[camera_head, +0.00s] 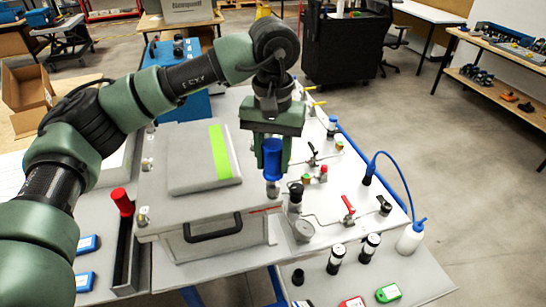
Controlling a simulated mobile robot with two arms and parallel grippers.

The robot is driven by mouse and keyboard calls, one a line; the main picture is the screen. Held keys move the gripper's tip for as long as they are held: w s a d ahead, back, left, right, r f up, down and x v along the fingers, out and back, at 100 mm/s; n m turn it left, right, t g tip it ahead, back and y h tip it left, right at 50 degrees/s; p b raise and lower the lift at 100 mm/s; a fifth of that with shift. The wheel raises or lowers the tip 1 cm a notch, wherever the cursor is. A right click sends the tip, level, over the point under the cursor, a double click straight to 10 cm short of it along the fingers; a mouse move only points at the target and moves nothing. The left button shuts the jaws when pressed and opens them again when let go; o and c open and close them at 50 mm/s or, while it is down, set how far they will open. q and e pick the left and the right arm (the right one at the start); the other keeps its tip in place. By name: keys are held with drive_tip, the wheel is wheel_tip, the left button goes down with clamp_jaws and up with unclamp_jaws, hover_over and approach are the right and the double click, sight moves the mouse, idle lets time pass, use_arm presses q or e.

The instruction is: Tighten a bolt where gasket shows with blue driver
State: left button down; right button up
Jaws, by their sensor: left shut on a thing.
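My left gripper (273,164) is shut on the blue driver (272,152) and holds it upright with its tip down. The driver is above the front right corner of the grey analyser box (195,225), at a bolt (272,190) there. I cannot tell whether the tip touches the bolt. A thin red line of gasket (264,210) shows under the lid edge (200,215) near that corner. Other bolts stand at the front left corner (143,215) and the left side (147,164). The far right corner is hidden behind my gripper. My right gripper is out of view.
A red-handled driver (122,202) stands in a dark holder left of the box. A white bottle (411,236) with a blue tube stands at the right edge.

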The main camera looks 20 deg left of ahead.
use_arm(q)
drive_tip(key=shift+f+b, duration=0.4)
drive_tip(key=shift+f, duration=0.1)
drive_tip(key=c, duration=1.7)
unclamp_jaws()
clamp_jaws()
